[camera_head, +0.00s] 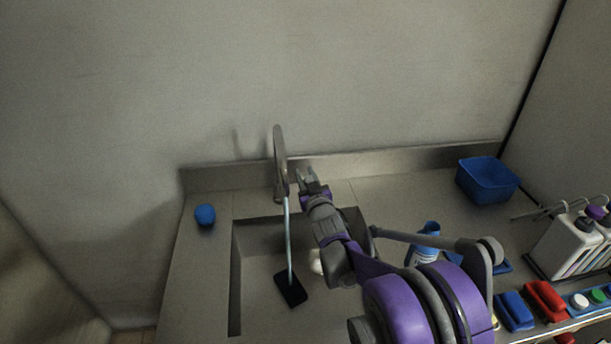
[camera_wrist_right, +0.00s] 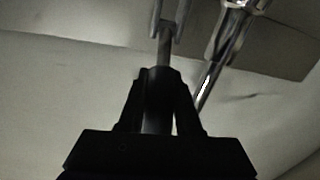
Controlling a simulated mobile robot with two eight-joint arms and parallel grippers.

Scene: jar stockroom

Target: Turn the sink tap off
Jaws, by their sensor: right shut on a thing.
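The metal sink tap (camera_head: 279,150) stands at the back edge of the sink (camera_head: 237,270), and a thin stream of water (camera_head: 289,235) falls from it into the basin. My right gripper (camera_head: 309,178) is just right of the tap. In the right wrist view my right gripper (camera_wrist_right: 161,76) is shut on a slim grey rod (camera_wrist_right: 164,50) that looks like the tap lever. The tap's shiny metal also shows in that view (camera_wrist_right: 228,35). The exact contact is dark and partly hidden by the fingers. My left gripper is out of view.
A black pad (camera_head: 291,290) lies in the basin under the stream. A blue round item (camera_head: 205,215) sits left of the sink. A blue tub (camera_head: 487,181), a blue-labelled bottle (camera_head: 427,240) and a white container (camera_head: 566,243) stand to the right. The wall rises close behind the tap.

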